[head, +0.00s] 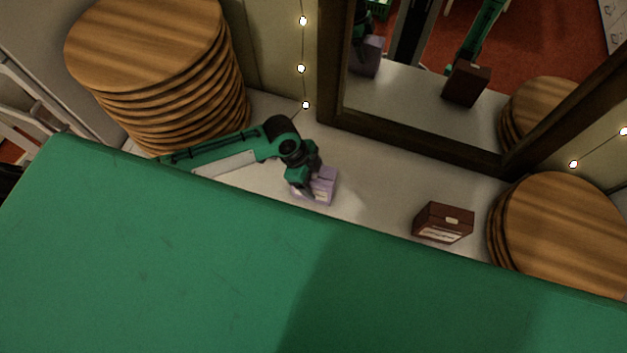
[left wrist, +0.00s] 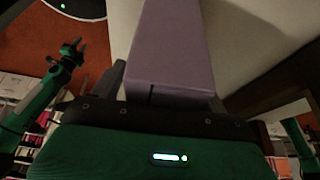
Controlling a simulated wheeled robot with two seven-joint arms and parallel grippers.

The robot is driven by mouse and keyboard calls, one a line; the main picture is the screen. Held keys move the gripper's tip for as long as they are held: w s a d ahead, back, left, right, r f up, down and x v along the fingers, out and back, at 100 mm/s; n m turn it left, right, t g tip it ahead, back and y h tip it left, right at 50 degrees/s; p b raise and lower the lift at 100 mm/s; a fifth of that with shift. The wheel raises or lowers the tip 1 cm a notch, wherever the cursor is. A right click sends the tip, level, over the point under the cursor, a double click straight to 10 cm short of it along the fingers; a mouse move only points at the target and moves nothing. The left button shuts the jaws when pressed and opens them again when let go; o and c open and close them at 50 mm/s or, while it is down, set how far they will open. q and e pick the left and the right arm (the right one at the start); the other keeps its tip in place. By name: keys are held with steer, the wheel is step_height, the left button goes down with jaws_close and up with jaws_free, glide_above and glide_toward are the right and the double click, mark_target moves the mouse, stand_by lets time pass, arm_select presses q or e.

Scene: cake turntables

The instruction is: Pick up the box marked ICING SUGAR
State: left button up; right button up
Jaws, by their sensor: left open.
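A purple box (head: 322,186) with a pale label stands on the white surface below the mirror. My left gripper (head: 308,189) is at this box. In the left wrist view the purple box (left wrist: 173,50) lies between the dark fingers of my open left gripper (left wrist: 166,92). I cannot tell whether the fingers touch it. A dark brown box (head: 441,223) with a pale label stands apart to the right. Both labels are too small to read, so I cannot tell which box is marked ICING SUGAR. A small green arm with a claw-like end, perhaps my right gripper (left wrist: 75,50), shows in the left wrist view.
A tall stack of round wooden boards (head: 150,55) stands at the left, and a second stack (head: 565,230) stands right of the brown box. A dark-framed mirror (head: 420,125) behind the boxes reflects them and green arms. The white surface between the boxes is clear.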

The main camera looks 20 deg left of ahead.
arm_select(q)
steer(key=c, duration=1.3)
steer(key=shift+r, duration=0.2)
